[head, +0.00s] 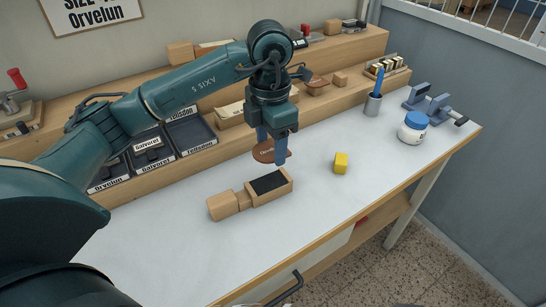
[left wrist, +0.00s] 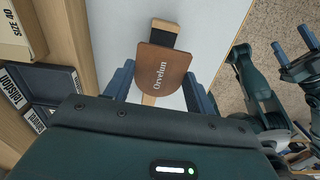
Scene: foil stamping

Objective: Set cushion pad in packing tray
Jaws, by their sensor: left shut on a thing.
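My left gripper (head: 272,150) is shut on a brown leather cushion pad (head: 264,155), held above the white bench top. In the left wrist view the pad (left wrist: 162,72) sits between the two blue fingers, with "Orvelun" stamped on it. Dark packing trays stand in the wooden rack at the left of the head view.
A wooden block with a dark top and a handle (head: 227,206) lies below the pad.

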